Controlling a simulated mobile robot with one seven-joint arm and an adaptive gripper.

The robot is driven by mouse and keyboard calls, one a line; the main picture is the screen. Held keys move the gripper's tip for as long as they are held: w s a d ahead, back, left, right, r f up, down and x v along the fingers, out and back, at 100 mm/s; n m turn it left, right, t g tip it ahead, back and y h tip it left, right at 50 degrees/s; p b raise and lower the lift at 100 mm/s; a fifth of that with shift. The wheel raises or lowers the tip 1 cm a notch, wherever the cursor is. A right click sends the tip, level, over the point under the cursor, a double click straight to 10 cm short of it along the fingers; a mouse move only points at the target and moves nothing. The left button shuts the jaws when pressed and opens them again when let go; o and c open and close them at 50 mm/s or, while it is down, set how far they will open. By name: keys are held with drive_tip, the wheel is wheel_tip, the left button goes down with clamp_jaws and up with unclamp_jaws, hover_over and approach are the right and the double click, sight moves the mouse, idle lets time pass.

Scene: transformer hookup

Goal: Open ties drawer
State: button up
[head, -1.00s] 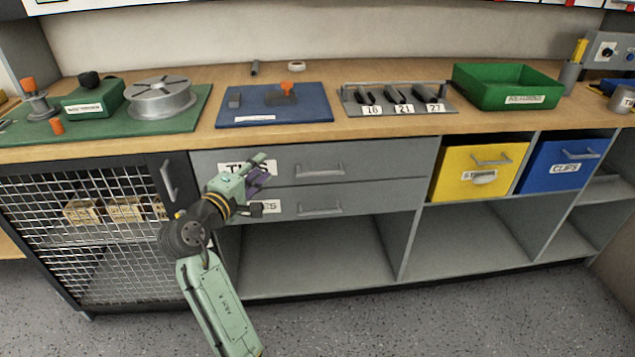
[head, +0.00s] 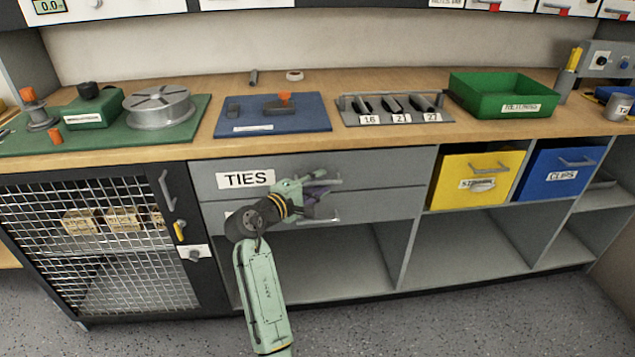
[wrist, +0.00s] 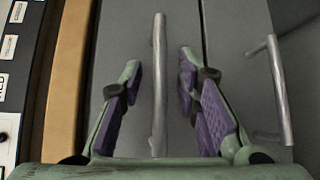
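The ties drawer (head: 215,181) is the upper grey drawer under the worktop, with a white TIES label (head: 246,179). It looks shut flush with the cabinet. My gripper (head: 318,188) is in front of its bar handle and hides part of it. In the wrist view my gripper (wrist: 160,85) is open, and the ties drawer's handle (wrist: 159,75) runs between the two purple-padded fingers. Neither finger visibly touches the bar. The lower drawer (head: 390,208) is also shut. Its handle shows at the right of the wrist view (wrist: 278,90).
The worktop's wooden edge (head: 300,143) lies just above the drawers. A mesh-door cabinet (head: 90,240) stands to the left. A yellow bin (head: 447,180) and a blue bin (head: 545,185) sit to the right. Open shelf space lies below the drawers.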

drive_tip(key=shift+w, duration=0.1)
drive_tip(key=shift+c, duration=0.4)
clamp_jaws()
idle(0.5)
